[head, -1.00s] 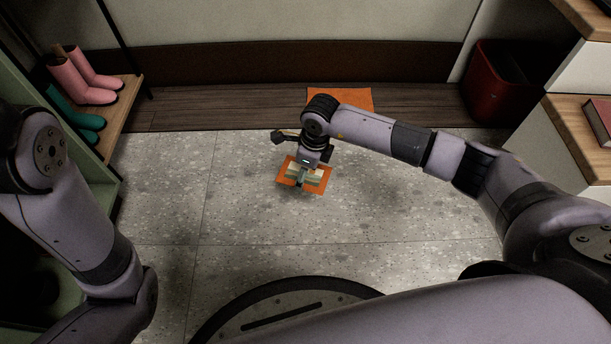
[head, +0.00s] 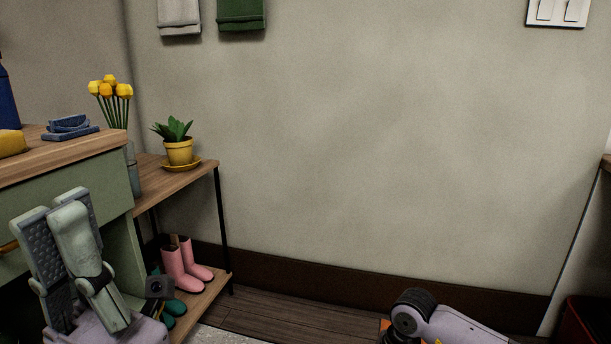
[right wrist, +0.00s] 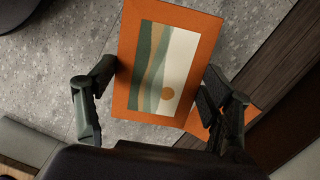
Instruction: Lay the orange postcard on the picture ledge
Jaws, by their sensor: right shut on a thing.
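The orange postcard (right wrist: 128,95) shows in the right wrist view, with a picture of green and tan waves and an orange sun on it. My right gripper (right wrist: 158,82) has its fingers on either side of the card and is shut on it. In the head view only a dark and grey part of my right arm shows at the bottom, and its fingers are hidden. My left gripper (head: 55,205) is raised at the lower left of the head view, open and empty, in front of the green cabinet. I see no picture ledge in these views.
A green cabinet (head: 118,185) and a wooden bench (head: 190,180) with a potted plant (head: 178,150) stand at the left. Pink boots (head: 183,265) are on its lower shelf. A red bin (head: 580,325) is at the lower right. The wall (head: 400,150) between is bare.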

